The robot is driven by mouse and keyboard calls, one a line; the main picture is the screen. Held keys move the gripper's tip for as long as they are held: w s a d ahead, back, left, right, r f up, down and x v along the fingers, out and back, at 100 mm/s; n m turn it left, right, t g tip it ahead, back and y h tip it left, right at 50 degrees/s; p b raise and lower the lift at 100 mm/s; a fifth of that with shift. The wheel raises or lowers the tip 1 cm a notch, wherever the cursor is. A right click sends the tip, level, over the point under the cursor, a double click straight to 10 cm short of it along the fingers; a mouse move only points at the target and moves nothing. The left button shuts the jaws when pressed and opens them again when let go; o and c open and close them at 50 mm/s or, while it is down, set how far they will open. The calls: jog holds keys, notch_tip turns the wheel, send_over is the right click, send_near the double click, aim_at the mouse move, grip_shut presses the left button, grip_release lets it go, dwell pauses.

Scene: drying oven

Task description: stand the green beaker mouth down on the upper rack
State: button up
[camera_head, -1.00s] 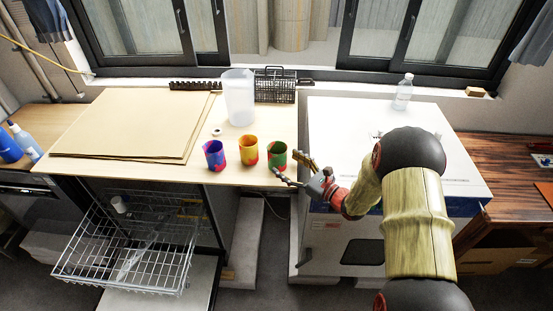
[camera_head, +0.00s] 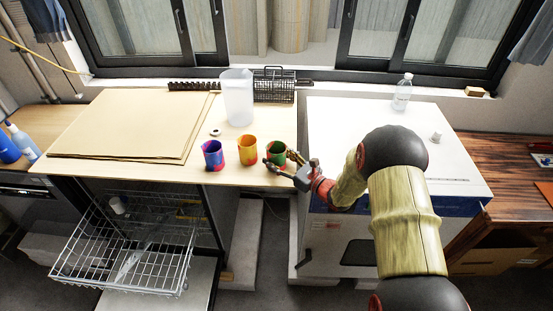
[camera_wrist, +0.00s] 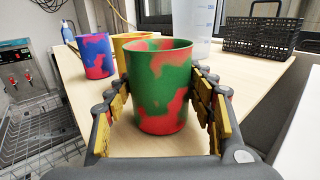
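The green beaker (camera_head: 276,150), green with red patches, stands mouth up near the right front edge of the wooden tabletop. My gripper (camera_head: 278,163) is open, its fingers on either side of the beaker. In the wrist view the green beaker (camera_wrist: 160,85) fills the space between the fingers of my gripper (camera_wrist: 165,100). A small gap shows at the right finger; contact at the left finger is unclear. The wire rack (camera_head: 118,285) extends from the oven below the tabletop at the lower left; part of it shows in the wrist view (camera_wrist: 30,125).
A blue-red beaker (camera_head: 213,155) and an orange-red beaker (camera_head: 247,151) stand left of the green one. Behind are a clear pitcher (camera_head: 237,97) and a black wire basket (camera_head: 274,86). A small white item (camera_head: 118,205) is at the rack's back. Flat boards (camera_head: 125,125) lie on the left.

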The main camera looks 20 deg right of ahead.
jog(key=c, duration=0.5)
jog(key=shift+c, duration=0.2)
jog(key=shift+r+p, duration=0.3)
jog(key=shift+r, duration=0.4)
jog(key=s+d+r+p, duration=0.4)
jog(key=s+d+r, duration=0.5)
jog(key=s+r, duration=0.1)
jog(key=shift+s+r, duration=0.35)
jog(key=shift+r, duration=0.45)
